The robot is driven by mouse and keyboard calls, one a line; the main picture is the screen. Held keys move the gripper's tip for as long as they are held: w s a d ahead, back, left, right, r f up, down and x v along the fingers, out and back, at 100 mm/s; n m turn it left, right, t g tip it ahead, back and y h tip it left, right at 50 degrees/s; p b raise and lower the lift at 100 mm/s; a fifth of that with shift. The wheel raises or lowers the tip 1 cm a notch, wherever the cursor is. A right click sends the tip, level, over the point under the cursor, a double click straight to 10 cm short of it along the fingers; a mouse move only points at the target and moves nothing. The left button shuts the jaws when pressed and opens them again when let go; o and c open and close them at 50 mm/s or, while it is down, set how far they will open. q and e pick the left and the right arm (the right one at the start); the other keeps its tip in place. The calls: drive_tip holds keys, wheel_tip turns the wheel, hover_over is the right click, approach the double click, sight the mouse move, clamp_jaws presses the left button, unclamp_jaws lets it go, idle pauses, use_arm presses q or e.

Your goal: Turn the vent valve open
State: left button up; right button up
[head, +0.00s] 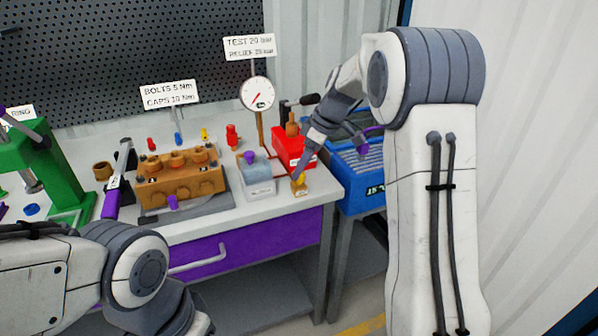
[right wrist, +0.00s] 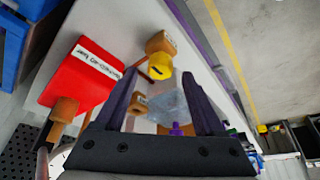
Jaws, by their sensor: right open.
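The vent valve looks to be the small brass block with a yellow knob (head: 299,186) at the front right corner of the bench. In the right wrist view its yellow knob (right wrist: 160,66) lies just beyond and between my fingertips, with a dark mark on its face. My right gripper (head: 298,174) comes down over the valve from above and behind. It is open in the right wrist view (right wrist: 163,82), with one finger on each side of the knob's line; I cannot tell whether they touch it.
A red hand pump box (head: 290,147) stands close behind the valve, with a clear container (head: 257,175) to its left. A pressure gauge (head: 257,94) rises behind. A blue crate (head: 358,190) is at the right.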

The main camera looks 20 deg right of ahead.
drive_tip(key=v, duration=0.7)
